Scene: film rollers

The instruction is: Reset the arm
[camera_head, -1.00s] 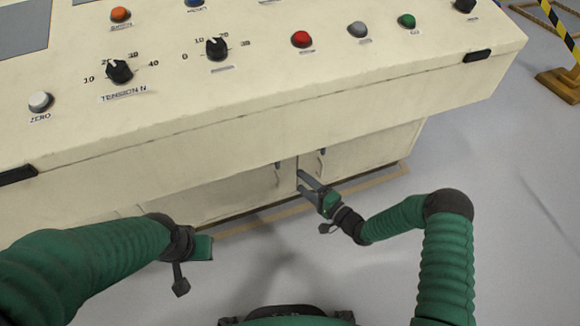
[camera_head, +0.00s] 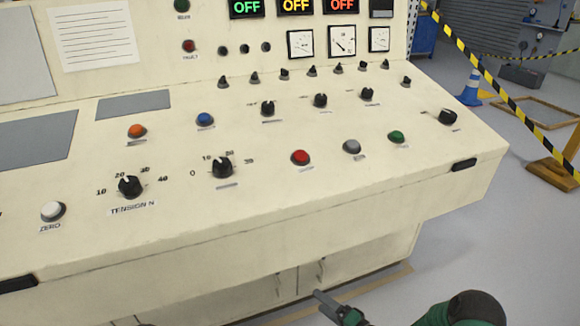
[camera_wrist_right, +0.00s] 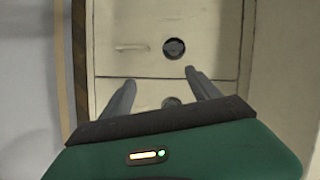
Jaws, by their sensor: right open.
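My right gripper (camera_head: 322,298) shows at the bottom of the head view, low in front of the console's cabinet doors, with its arm coming in from the right. In the right wrist view the two fingers of this gripper (camera_wrist_right: 162,88) are spread apart with nothing held between them. They point towards a cream cabinet front (camera_wrist_right: 130,70) with dark round fittings, one of them seen between the fingers. Whether the fingertips touch the cabinet cannot be told. My left gripper is out of view.
A cream control console (camera_head: 270,225) fills most of the head view, with knobs, coloured buttons and lit OFF displays (camera_head: 295,7). Its front edge overhangs the cabinet doors (camera_head: 340,265). A striped barrier (camera_head: 520,110) stands at right. Grey floor (camera_head: 470,255) is clear at right.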

